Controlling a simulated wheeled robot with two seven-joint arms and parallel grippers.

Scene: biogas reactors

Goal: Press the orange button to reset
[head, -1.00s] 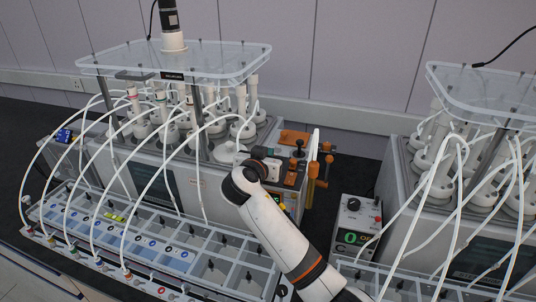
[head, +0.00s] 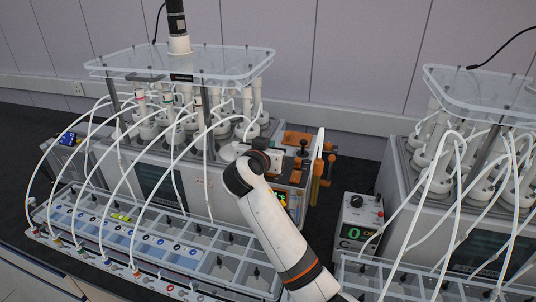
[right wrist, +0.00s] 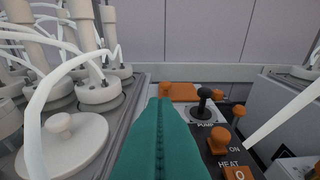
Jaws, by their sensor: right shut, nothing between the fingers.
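My right gripper (head: 277,160) reaches over the control end of the left reactor unit, partly hidden by its own wrist. In the right wrist view its teal fingers (right wrist: 160,135) are shut together and empty, pointing away from the camera. To their right is a dark panel with an orange knob (right wrist: 219,138) marked ON and an orange switch (right wrist: 236,172) marked HEAT. A black knob (right wrist: 205,94) marked PUMP stands behind them. An orange block (right wrist: 181,92) is beyond the fingertips. I cannot tell which orange part is the reset button, or whether the fingers touch anything. My left gripper is out of view.
A white round lid (right wrist: 62,143) and white vessels (right wrist: 97,88) stand left of the fingers. White tubes (head: 205,150) arch over the compartment tray (head: 215,262). A meter box (head: 357,222) and a second reactor (head: 405,180) stand at right.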

